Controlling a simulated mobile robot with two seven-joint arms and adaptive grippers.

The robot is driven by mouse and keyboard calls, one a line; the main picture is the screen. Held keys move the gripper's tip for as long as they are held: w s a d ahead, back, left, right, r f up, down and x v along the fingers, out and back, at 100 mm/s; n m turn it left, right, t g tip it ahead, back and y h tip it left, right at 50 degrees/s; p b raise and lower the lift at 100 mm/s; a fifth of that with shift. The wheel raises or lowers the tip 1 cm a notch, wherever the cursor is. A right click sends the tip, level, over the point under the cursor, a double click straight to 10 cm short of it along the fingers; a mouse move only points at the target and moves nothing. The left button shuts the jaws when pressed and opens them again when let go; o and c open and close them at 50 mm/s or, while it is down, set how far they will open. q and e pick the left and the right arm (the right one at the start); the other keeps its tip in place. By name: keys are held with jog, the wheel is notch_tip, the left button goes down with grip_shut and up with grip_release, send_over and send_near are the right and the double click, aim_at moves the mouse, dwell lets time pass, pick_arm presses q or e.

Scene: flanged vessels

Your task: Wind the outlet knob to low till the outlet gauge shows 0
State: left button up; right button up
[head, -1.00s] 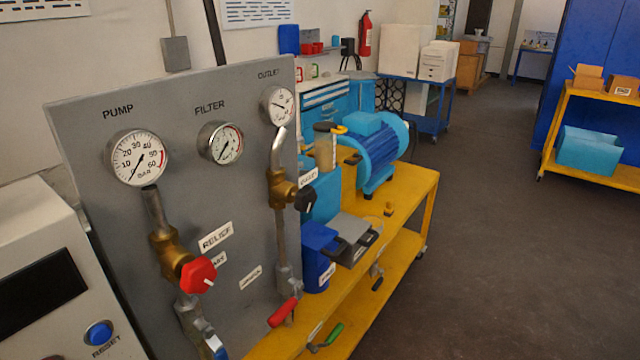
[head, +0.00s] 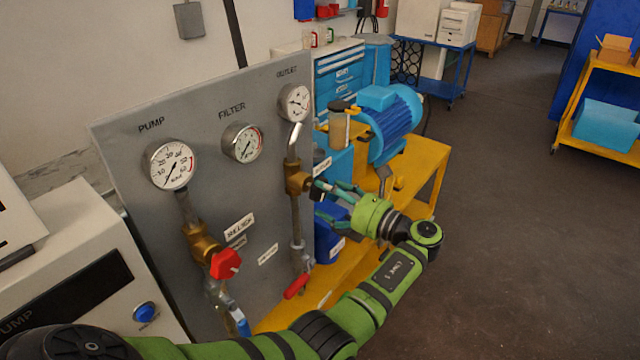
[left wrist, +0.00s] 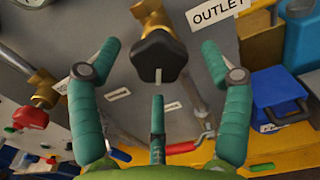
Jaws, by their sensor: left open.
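The outlet gauge (head: 295,103) is a round white dial at the panel's upper right in the head view; its reading is too small to tell. Below it is a brass outlet valve (head: 297,180) on a vertical pipe. Its black outlet knob (left wrist: 158,55) shows in the left wrist view, with the OUTLET label (left wrist: 218,11) at its right. In the head view my gripper covers the knob. My left gripper (head: 324,193) is open, its teal fingers pointing at the valve. In the wrist view the knob appears between the spread fingers, with gaps on both sides.
The grey panel (head: 130,130) also carries pump (head: 170,164) and filter (head: 242,143) gauges. A red relief knob (head: 226,264) and a red lever (head: 297,286) are nearby. A yellow bench (head: 424,165) with a blue motor (head: 390,125) stands behind my arm.

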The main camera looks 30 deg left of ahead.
aim_at(323, 194)
pick_arm(q)
jog(key=shift+w+a+p, duration=0.1)
jog(key=shift+a+p, duration=0.35)
jog(key=shift+a, duration=1.1)
jog(key=shift+f, duration=0.1)
jog(key=c, duration=1.2)
jog(key=shift+f, duration=0.1)
